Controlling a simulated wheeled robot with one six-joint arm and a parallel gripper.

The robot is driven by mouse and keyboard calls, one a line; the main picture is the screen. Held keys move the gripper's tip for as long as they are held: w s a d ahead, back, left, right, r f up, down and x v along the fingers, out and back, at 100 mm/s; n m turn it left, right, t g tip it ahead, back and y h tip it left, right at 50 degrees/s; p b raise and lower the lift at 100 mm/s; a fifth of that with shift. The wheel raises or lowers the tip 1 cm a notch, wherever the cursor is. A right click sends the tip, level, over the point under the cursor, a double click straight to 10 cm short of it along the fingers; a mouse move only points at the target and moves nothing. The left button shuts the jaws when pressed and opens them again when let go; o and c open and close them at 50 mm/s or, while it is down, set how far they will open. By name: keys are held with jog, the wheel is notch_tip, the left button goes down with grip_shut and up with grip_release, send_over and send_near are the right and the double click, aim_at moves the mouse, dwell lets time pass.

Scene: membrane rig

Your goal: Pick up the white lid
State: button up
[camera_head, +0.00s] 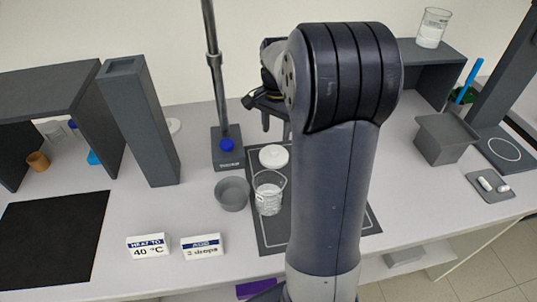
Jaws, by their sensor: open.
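A round white lid (274,154) lies on the dark grey mat (262,240), just behind a glass beaker (268,200) with white contents. My gripper (275,128) is partly hidden behind my own arm. Its dark fingers point down with a gap between them, above and behind the lid in the picture. The gripper is open, and I see nothing between its fingers. The lid's top is in clear view and apart from the fingers.
A grey bowl (232,192) stands left of the beaker. A stand with a tall metal rod (215,75) rises to the left of the lid. A tall grey block (140,130) and two label signs (148,247) are further left. My arm hides the mat's right part.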

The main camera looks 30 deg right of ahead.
aim_at(274, 150)
jog(key=shift+s+a+f+p, duration=0.1)
jog(key=shift+a+f+p, duration=0.05)
jog(key=shift+f, duration=1.6)
jog(key=shift+a+f+p, duration=0.1)
jog(key=shift+f+p, duration=0.05)
jog(key=shift+f, duration=1.6)
jog(key=shift+c, duration=0.6)
grip_shut()
jog(key=shift+r, duration=0.1)
